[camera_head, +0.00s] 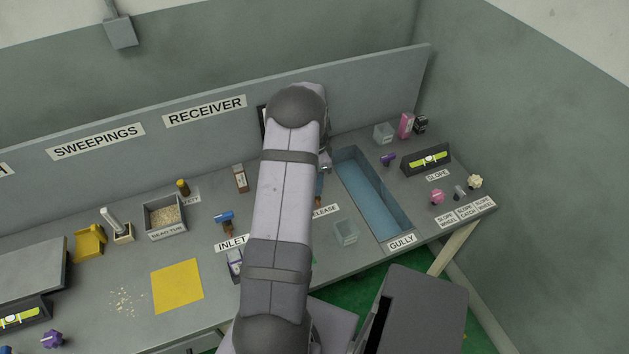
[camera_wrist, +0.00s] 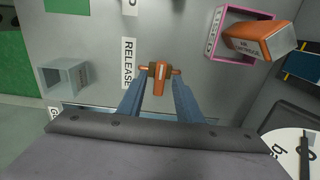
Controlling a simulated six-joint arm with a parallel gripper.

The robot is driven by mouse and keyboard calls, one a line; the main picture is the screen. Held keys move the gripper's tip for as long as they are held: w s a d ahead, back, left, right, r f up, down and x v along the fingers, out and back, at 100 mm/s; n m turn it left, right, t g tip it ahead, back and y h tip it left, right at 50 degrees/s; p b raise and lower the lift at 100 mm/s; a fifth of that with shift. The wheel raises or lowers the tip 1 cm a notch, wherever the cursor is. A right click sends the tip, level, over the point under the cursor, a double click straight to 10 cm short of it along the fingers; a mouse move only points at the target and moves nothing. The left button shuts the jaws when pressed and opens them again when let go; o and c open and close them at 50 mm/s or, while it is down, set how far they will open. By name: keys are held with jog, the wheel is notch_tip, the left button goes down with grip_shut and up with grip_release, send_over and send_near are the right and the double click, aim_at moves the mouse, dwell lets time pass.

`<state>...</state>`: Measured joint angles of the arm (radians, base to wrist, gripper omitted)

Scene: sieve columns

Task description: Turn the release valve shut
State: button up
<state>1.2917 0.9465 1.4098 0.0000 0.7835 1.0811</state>
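The release valve (camera_wrist: 161,80) shows in the wrist view as an orange lever on a brown body, beside the RELEASE label (camera_wrist: 128,63). The lever runs roughly up and down the picture. My gripper (camera_wrist: 160,78) is open, with its two blue fingers on either side of the lever. I cannot tell whether the fingertips touch it. In the head view my arm covers most of the valve. Only a small brown part (camera_head: 317,201) shows beside the arm, near the RELEASE label (camera_head: 326,210).
A pink-rimmed box (camera_wrist: 215,31) with an orange block (camera_wrist: 257,38) stands at the upper right of the wrist view. A clear container (camera_head: 346,232) stands near the gully (camera_head: 368,193). The inlet valve (camera_head: 224,216) with its blue handle is left of my arm.

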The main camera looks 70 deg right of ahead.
jog(key=shift+r+b, duration=0.5)
jog(key=shift+r, duration=3.15)
jog(key=w+a+r+n+p, duration=0.2)
jog(key=w+a+r+n, duration=0.35)
jog(key=w+a, duration=0.4)
jog(key=w+a+r+n+p, duration=0.2)
jog(key=w+a+r+n, duration=0.3)
jog(key=a, duration=0.7)
jog(key=a+r+n+p, duration=0.3)
jog(key=a+n, duration=0.6)
jog(key=a, duration=0.6)
jog(key=s+a+n+p, duration=0.2)
jog(key=s+a+n, duration=0.4)
jog(key=a, duration=0.5)
jog(key=shift+s+a+r+n, duration=0.2)
jog(key=shift+a+r+n, duration=0.2)
jog(key=shift+n, duration=0.55)
